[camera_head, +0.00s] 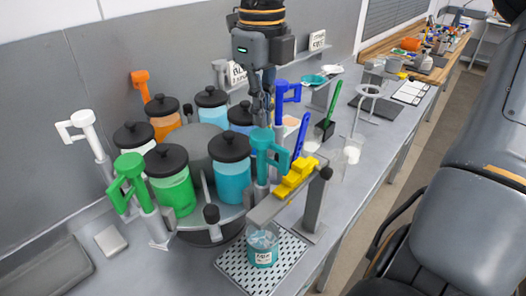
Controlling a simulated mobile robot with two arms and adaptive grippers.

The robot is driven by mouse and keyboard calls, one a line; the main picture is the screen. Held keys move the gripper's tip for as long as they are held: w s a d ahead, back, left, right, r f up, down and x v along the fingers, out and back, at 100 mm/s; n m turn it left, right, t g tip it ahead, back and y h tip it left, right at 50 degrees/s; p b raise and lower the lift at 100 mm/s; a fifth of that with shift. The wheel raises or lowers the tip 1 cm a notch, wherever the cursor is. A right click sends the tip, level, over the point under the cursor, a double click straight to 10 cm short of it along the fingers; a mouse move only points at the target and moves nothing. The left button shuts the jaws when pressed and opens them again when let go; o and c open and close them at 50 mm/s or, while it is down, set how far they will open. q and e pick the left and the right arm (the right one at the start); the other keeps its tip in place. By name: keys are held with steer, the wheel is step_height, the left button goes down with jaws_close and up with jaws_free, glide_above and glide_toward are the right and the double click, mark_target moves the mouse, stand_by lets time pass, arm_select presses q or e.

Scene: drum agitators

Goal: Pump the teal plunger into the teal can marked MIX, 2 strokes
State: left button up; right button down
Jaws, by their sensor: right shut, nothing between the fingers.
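The teal plunger handle (268,152) stands upright at the front of the round stand, beside the teal drum (233,182) with its black lid. A small teal can (262,246) with a white label sits on the perforated tray (288,254); its lettering is too small to read. My right gripper (260,108) points down from the top of the picture. It is shut and empty, behind and above the teal handle and close to the blue handle (288,92). My left gripper is not in view.
Green (128,178), white (82,130) and orange (141,82) plunger handles stand around the stand. A grey post arm with yellow stepped block (297,177) rises right of the teal handle. A blue-handled brush (300,135) and clear beakers stand farther right. The left counter front is mostly clear.

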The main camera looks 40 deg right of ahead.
step_height(320, 180, up, 6)
steer(key=p, duration=0.4)
steer(key=shift+p, duration=0.3)
stand_by(0.5)
